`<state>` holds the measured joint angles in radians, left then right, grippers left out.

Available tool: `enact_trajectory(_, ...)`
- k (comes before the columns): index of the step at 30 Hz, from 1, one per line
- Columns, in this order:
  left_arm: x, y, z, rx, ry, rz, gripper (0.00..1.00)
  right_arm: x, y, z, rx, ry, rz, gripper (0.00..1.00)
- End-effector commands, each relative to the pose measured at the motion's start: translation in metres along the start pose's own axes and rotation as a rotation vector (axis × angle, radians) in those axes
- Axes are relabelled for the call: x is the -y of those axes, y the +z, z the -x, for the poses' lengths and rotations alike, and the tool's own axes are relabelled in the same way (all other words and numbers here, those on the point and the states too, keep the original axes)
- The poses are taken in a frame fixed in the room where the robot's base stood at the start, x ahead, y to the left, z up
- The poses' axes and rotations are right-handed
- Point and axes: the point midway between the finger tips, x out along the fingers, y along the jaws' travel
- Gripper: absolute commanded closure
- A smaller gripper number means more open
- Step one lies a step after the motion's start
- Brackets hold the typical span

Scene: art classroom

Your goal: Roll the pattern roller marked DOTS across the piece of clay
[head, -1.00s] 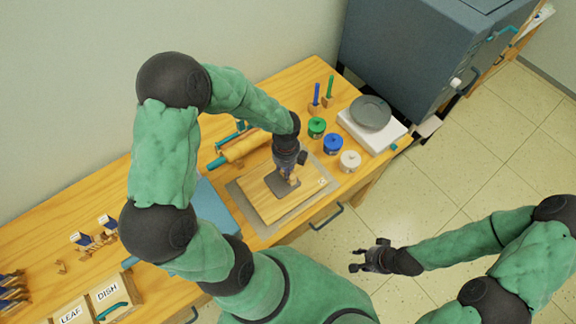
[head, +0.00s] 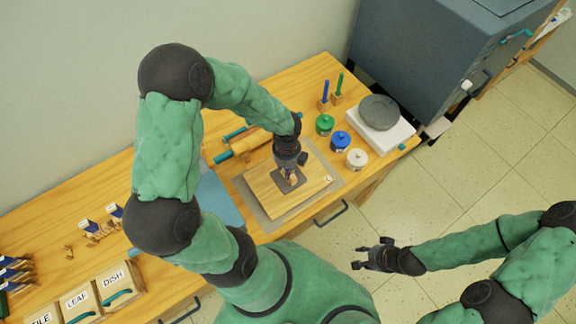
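A small grey slab of clay (head: 283,187) lies on a pale wooden board (head: 265,192) on the workbench. My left gripper (head: 290,174) points down over the clay, with its fingers low at the slab. A small tan, wood-coloured piece shows between the fingers, right at the clay; it looks like a roller held there. Its marking cannot be read, and the gripper hides most of it. My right gripper (head: 360,259) is empty and spread open over the floor in front of the bench.
A rolling pin (head: 245,145) lies behind the board. A dark kiln (head: 430,60) stands beyond. Labelled boxes (head: 112,280) and small stands (head: 100,228) are at left.

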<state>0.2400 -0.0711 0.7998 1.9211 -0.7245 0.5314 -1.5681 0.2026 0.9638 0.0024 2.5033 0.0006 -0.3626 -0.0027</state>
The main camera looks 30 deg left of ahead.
Motion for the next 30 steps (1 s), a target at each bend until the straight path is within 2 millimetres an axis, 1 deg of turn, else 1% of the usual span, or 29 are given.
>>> enact_trajectory(13, -0.013, 0.001, -0.003, 0.002, 0.000, 0.001, 1.00, 0.000, 0.000, 0.000, 0.000, 0.000, 0.000, 0.60)
enact_trajectory(22, -0.017, 0.001, -0.003, 0.001, 0.000, 0.001, 1.00, 0.000, 0.000, 0.000, 0.000, 0.000, 0.000, 0.60)
enact_trajectory(30, -0.027, 0.000, -0.002, 0.000, 0.002, 0.001, 1.00, 0.001, 0.000, 0.003, 0.000, 0.000, 0.000, 0.60)
